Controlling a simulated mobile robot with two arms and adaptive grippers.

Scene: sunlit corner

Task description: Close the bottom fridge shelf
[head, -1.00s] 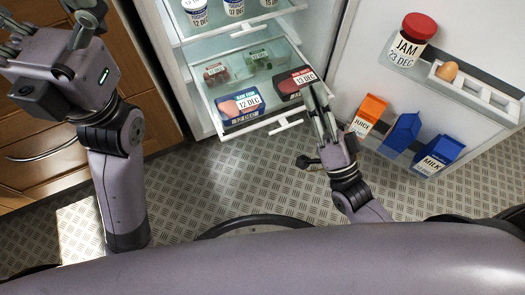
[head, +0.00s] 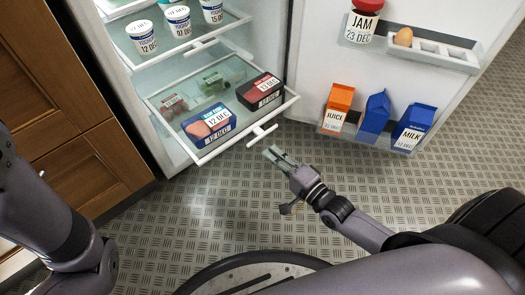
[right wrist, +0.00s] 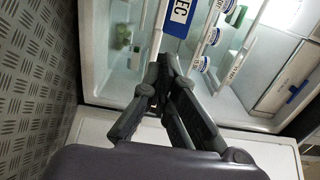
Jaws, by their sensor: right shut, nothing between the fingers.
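The bottom fridge shelf (head: 228,146) is a clear tray with a white rim, and it sticks out past the shelf above. A white T-shaped handle (head: 262,134) is on its front rim. Several packs lie in it, including a blue box (head: 209,124) and a dark red box (head: 260,92) near the front. My right gripper (head: 272,152) is shut and empty, with its tips just in front of and below the handle in the picture. I cannot tell whether they touch. In the right wrist view its fingers (right wrist: 163,75) are together, pointing toward the fridge. My left gripper is out of view.
The shelf above holds several yoghurt cups (head: 179,20). The open fridge door at right carries a jam jar (head: 362,22), an egg (head: 403,37) and juice (head: 337,108) and milk (head: 412,127) cartons. Wooden cabinets (head: 95,165) stand left. The patterned floor (head: 215,210) before the fridge is clear.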

